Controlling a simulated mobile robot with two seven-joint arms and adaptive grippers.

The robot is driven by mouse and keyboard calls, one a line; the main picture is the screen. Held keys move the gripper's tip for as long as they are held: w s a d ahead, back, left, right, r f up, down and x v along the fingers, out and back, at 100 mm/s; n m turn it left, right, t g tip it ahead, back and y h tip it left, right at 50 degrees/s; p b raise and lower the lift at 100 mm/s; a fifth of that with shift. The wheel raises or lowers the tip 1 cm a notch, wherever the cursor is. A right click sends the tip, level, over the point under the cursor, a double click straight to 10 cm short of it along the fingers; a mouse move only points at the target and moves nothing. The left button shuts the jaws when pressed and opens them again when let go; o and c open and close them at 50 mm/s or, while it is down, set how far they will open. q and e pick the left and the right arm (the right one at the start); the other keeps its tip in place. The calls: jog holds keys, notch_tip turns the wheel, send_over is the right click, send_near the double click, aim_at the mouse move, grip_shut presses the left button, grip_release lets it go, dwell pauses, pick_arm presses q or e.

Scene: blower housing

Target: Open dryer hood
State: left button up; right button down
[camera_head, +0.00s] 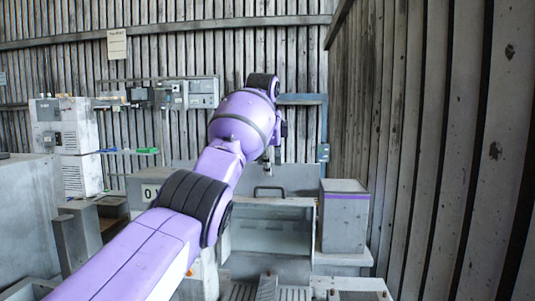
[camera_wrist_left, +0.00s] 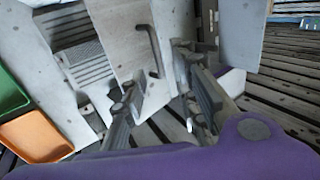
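The dryer (camera_head: 270,240) is a grey box with a pale, glass-like front, standing at the centre of the head view. Its hood (camera_head: 300,181) carries a dark bar handle (camera_head: 269,188) and appears lowered. My left gripper (camera_head: 267,164) hangs just above the handle in the head view, small and partly hidden by my purple arm. In the left wrist view my left gripper (camera_wrist_left: 160,88) has its fingers spread and empty. The handle (camera_wrist_left: 150,48) shows beyond the fingertips on a light panel, apart from them. My right gripper shows in neither view.
A grey box with a purple stripe (camera_head: 345,220) stands right of the dryer, near the plank wall (camera_head: 420,150). A white machine (camera_head: 75,135) stands at the left. Green (camera_wrist_left: 10,95) and orange (camera_wrist_left: 38,137) trays show in the left wrist view.

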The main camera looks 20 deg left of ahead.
pick_arm(q)
jog(key=shift+v, duration=2.25)
